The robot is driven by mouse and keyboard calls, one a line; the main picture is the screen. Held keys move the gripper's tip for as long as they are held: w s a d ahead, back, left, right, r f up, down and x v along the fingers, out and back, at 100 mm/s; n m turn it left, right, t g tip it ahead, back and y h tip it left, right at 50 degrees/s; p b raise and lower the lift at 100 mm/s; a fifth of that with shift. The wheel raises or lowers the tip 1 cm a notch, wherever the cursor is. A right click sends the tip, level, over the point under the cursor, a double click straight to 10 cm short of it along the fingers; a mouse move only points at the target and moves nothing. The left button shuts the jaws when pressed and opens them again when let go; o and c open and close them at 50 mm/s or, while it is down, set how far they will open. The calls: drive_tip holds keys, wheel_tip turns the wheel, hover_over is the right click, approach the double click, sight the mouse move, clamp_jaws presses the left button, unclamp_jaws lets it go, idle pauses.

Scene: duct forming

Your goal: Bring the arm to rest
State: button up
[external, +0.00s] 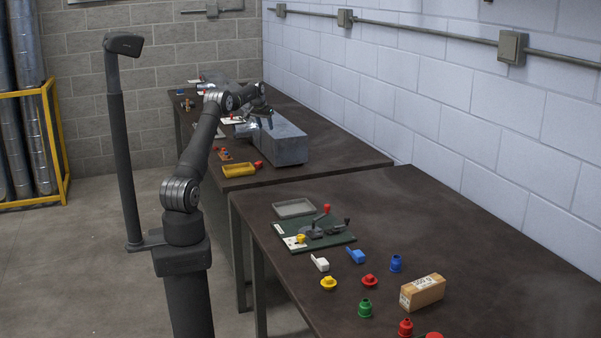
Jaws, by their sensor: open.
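My arm reaches from its base at the lower left over the far table (345,163). My gripper (268,122) is at the end of the arm, beside the upper left part of a grey metal duct (285,150). The gripper is small and dark here; its jaws look open and nothing shows between them. Whether it touches the duct cannot be told from this view.
The near table (480,285) holds a green board with a clamp (318,236), a grey tray (294,208), coloured caps and a cardboard box (422,292). A block wall borders the right.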

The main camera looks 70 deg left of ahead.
drive_tip(key=w+d+m+h, duration=0.1)
drive_tip(key=w+d+m, duration=0.1)
drive_tip(key=w+d, duration=0.4)
drive_tip(key=w+d+m+h, duration=0.1)
drive_tip(key=w+d+m, duration=0.2)
drive_tip(key=d, duration=1.4)
drive_tip(key=w+d+r+m, duration=0.1)
drive_tip(key=w+d+m, duration=0.1)
drive_tip(key=w+d, duration=0.7)
drive_tip(key=d, duration=0.3)
drive_tip(key=shift+m+t+h, duration=0.4)
drive_tip(key=shift+r, duration=0.1)
